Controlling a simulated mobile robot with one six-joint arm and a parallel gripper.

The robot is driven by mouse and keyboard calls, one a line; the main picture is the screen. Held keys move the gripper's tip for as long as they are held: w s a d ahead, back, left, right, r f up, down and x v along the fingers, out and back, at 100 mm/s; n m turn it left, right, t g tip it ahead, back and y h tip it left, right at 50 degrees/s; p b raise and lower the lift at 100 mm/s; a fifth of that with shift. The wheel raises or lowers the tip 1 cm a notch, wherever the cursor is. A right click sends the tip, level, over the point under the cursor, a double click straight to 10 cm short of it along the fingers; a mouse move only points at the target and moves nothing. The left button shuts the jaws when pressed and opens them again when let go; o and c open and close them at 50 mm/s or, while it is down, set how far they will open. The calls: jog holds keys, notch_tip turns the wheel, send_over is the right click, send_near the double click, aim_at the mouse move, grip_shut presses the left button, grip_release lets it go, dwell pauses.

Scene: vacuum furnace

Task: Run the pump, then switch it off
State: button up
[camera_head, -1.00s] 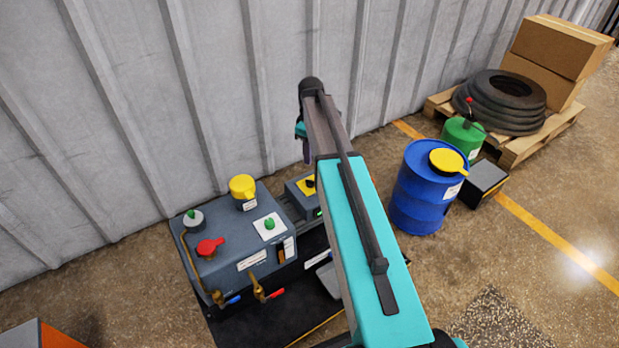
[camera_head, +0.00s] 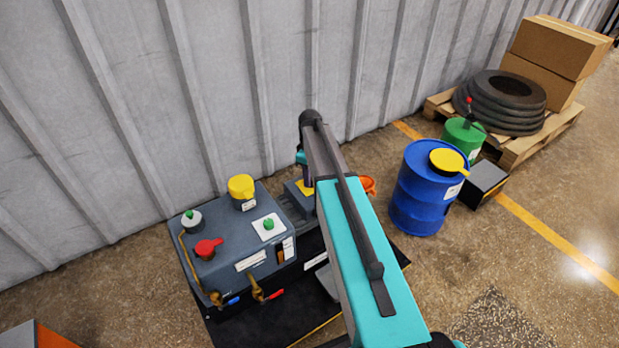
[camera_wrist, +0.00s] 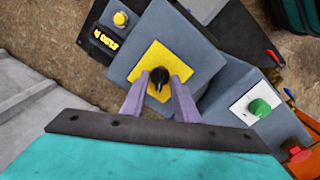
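A black rotary knob (camera_wrist: 159,76) sits on a yellow plate (camera_wrist: 160,60) on a grey box in the wrist view. The two purple fingers of my gripper (camera_wrist: 158,86) are spread, one on each side below the knob, with a gap to it; I cannot tell their height over the plate. In the head view my arm covers the knob, and only a bit of the yellow plate (camera_head: 305,187) shows. Beside this box stands the larger grey machine (camera_head: 225,268) with a green knob (camera_head: 268,225) on a white plate, which also shows in the wrist view (camera_wrist: 259,107).
A small lit display (camera_wrist: 105,41) and yellow button (camera_wrist: 120,18) lie near the knob. A blue drum (camera_head: 425,195) stands right. The ribbed wall is close behind.

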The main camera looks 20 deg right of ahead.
grip_shut()
jog(key=shift+m, duration=0.3)
jog(key=shift+r+m+p, duration=0.15)
jog(key=shift+m+p, duration=0.95)
jog(key=shift+p, duration=0.05)
jog(key=m+p, duration=0.2)
jog(key=m, duration=0.1)
jog(key=m+p, duration=0.2)
jog(key=m, duration=0.4)
